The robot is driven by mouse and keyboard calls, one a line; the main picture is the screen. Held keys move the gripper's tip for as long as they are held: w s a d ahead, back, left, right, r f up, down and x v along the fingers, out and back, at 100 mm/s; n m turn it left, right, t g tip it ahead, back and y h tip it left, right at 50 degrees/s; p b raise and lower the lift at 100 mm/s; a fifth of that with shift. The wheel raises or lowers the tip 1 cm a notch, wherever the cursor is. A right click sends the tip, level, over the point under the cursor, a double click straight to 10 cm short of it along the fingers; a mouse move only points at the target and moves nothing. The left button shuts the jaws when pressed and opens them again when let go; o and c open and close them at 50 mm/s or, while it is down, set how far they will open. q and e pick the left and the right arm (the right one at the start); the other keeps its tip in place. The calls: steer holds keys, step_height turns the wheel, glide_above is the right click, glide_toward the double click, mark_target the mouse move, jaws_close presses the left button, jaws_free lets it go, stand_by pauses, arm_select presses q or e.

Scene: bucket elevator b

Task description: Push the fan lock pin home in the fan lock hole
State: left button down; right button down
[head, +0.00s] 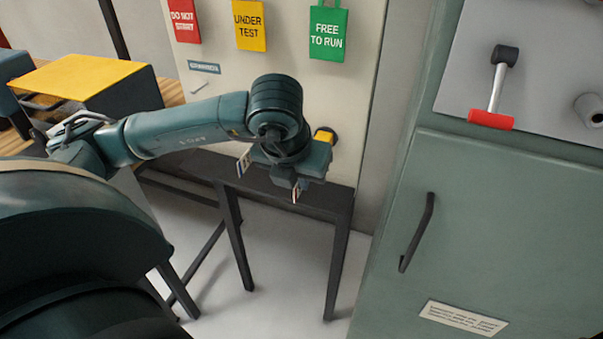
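My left gripper (270,177) hangs in the middle of the view, at the end of the arm from the left. Its two fingers stand well apart, with nothing visible between them. It is in front of the pale panel and over the dark narrow stand. A yellow and black round part (326,136) shows just behind the gripper's right side; I cannot tell what it is. I cannot make out the fan lock pin or the fan lock hole; the gripper and arm cover part of the panel. My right gripper is out of view.
Red (184,20), yellow (250,25) and green (327,33) tags hang on the panel. A dark stand (330,200) is below. A green cabinet (490,230) fills the right, with a red-and-black mallet (496,88) above. A yellow-topped box (85,75) is at left.

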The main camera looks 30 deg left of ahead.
arm_select(q)
steer(key=shift+s+d+b, duration=0.25)
steer(key=shift+s, duration=0.8)
steer(key=shift+s+d+b, duration=0.2)
steer(key=shift+s, duration=0.85)
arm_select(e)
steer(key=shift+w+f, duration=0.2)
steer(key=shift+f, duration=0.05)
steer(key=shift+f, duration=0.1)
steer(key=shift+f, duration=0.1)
